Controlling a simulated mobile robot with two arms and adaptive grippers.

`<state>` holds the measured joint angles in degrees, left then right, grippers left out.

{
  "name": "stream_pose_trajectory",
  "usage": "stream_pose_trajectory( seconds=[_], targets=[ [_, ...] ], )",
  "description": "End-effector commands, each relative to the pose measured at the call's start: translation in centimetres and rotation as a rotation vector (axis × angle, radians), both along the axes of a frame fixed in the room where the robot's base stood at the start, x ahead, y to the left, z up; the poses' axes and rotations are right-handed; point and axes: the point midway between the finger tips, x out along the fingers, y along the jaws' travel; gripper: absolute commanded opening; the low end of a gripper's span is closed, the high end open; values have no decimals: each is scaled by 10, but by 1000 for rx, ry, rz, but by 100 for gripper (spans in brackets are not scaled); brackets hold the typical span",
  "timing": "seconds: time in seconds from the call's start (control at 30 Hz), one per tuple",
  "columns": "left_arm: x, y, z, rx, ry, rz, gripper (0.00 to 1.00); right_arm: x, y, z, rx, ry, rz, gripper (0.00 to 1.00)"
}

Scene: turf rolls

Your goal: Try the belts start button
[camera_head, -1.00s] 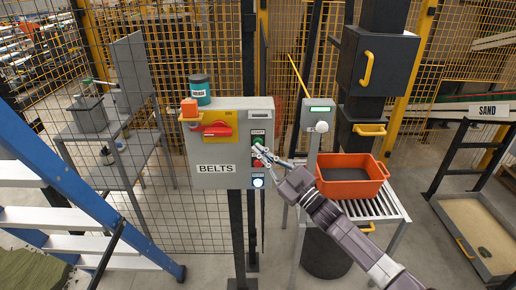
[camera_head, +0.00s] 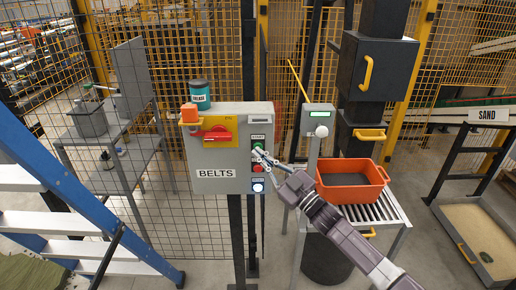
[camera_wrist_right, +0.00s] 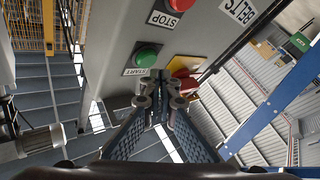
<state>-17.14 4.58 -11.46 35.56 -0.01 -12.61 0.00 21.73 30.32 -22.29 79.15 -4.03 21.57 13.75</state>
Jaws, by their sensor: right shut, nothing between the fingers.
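The grey BELTS control box (camera_head: 228,150) is on a dark post in front of the mesh fence. Its green START button (camera_head: 258,144) is at the upper right of its face, above a red STOP button (camera_head: 257,168). My right gripper (camera_head: 258,153) is shut and empty, its tips at the box face near the green button. In the wrist view the green button (camera_wrist_right: 145,57) lies just beyond the closed fingertips (camera_wrist_right: 161,88); I cannot tell whether they touch it. My left gripper is not in view.
A red switch on a yellow plate (camera_head: 215,134) and a lit white lamp (camera_head: 258,187) are on the box. A grease tin (camera_head: 200,96) stands on top. An orange crate (camera_head: 352,181) is to the right, a blue ladder (camera_head: 75,190) to the left.

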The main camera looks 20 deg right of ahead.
Motion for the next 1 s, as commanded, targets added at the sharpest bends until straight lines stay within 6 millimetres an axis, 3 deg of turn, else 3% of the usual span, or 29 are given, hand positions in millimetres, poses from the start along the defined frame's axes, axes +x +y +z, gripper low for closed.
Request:
stream_pose_trajectory(
  seconds=[1.0],
  targets=[
    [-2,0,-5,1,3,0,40,8,-2,0,0,0,0,0]
  ],
)
